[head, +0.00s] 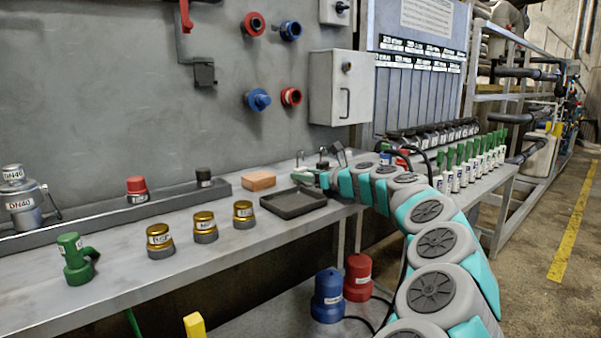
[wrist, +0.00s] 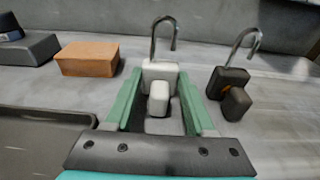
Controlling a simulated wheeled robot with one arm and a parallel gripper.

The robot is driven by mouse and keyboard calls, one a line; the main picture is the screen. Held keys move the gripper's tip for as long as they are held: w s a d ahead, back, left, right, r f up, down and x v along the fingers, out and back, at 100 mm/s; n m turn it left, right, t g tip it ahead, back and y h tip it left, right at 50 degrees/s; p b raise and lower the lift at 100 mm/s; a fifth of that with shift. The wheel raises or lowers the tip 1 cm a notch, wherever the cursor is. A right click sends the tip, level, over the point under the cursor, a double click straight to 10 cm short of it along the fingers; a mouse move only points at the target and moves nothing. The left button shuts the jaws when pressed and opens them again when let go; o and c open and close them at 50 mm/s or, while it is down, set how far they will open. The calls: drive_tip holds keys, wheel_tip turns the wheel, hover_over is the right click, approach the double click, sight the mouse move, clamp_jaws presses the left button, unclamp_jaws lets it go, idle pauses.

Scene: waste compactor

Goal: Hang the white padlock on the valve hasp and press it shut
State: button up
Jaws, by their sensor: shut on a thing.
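The white padlock (wrist: 160,72) is upright in the wrist view, between my green fingers, with its pale tab towards me. Its metal shackle stands up like a hook, with one leg ending free above the body. My gripper (wrist: 160,88) is shut on this padlock, low at the bench top; I cannot tell whether its base touches the bench. In the head view my gripper (head: 312,178) is at the back of the bench, and the padlock's body is hard to make out. I cannot surely identify the valve hasp in either view.
A black padlock (wrist: 232,82) with an open shackle stands close on the right. An orange-brown block (wrist: 88,59) and a dark tray (head: 293,202) lie on the left. Brass-topped fittings (head: 204,226) stand along the bench. A grey cabinet (head: 342,88) hangs on the wall behind.

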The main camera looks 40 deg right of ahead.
drive_tip(key=shift+c, duration=1.1)
drive_tip(key=shift+r, duration=0.15)
drive_tip(key=shift+d+r+p, duration=0.1)
drive_tip(key=shift+r+p, duration=0.45)
drive_tip(key=shift+r, duration=1.8)
drive_tip(key=shift+r, duration=0.15)
